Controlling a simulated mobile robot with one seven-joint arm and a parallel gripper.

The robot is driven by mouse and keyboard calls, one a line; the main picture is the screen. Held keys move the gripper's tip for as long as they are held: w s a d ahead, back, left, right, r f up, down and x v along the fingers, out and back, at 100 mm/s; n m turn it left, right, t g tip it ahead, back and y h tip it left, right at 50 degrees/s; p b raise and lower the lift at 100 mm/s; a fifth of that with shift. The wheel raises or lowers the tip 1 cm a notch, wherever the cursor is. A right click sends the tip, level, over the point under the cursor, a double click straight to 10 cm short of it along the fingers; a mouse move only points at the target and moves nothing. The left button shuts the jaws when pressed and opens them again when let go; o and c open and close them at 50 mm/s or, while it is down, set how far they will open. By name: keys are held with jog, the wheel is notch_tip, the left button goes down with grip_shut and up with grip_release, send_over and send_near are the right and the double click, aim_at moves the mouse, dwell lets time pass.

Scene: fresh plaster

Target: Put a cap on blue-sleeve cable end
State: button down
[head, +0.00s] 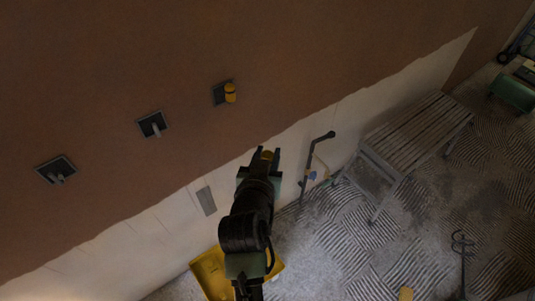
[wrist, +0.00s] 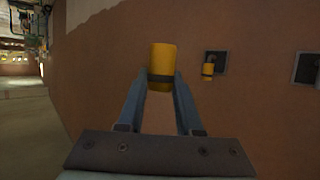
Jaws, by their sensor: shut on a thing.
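My gripper (head: 265,158) is shut on a yellow cap (wrist: 162,66) with a dark band at its lower end. In the head view the held cap (head: 267,155) shows between the fingertips, in front of the lower wall. Three dark recessed boxes sit in the brown wall. The right box (head: 217,94) has a yellow cap (head: 230,92) on its cable end; this cap also shows in the wrist view (wrist: 208,69). The middle box (head: 151,119) and the left box (head: 56,164) show bare greyish cable ends. I cannot make out a blue sleeve on any of them.
A yellow tray (head: 208,272) lies below my arm, partly hidden by it. A slatted bench (head: 415,130) stands along the wall at right. A dark bent pipe (head: 308,165) with small blue and yellow parts rises near it. The wall between gripper and boxes looks clear.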

aim_at(268, 154)
jog(key=shift+r+p, duration=3.95)
jog(key=shift+r, duration=1.15)
jog(key=shift+f, duration=0.1)
